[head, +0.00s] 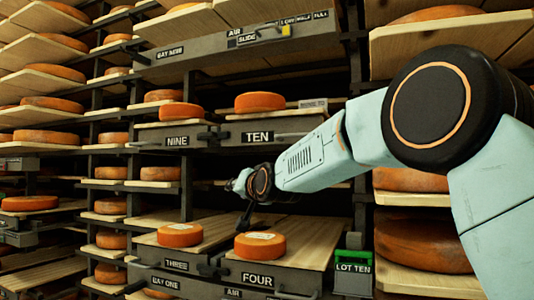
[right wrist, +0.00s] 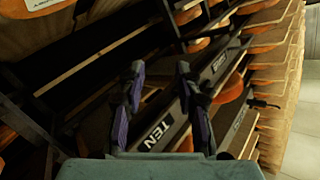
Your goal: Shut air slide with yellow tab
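The upper beam labelled "Bay Nine" has an air slide plate (head: 246,38) at the top middle of the head view. A lower "Air" label (head: 233,293) is cut off by the bottom edge. My right gripper (right wrist: 162,95) is open and empty in the right wrist view, its fingers apart near the "TEN" board (right wrist: 160,130). In the head view its arm reaches in from the right, below the "TEN" board and well below the upper plate. My left gripper is not in view.
Orange cheese wheels stand on boards: one on "TEN" (head: 260,102), one on "FOUR" (head: 260,246), one on "THREE" (head: 180,235). Dark posts and shelves of cheese fill both sides. A green-topped "Lot Ten" box (head: 353,268) hangs at the lower right.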

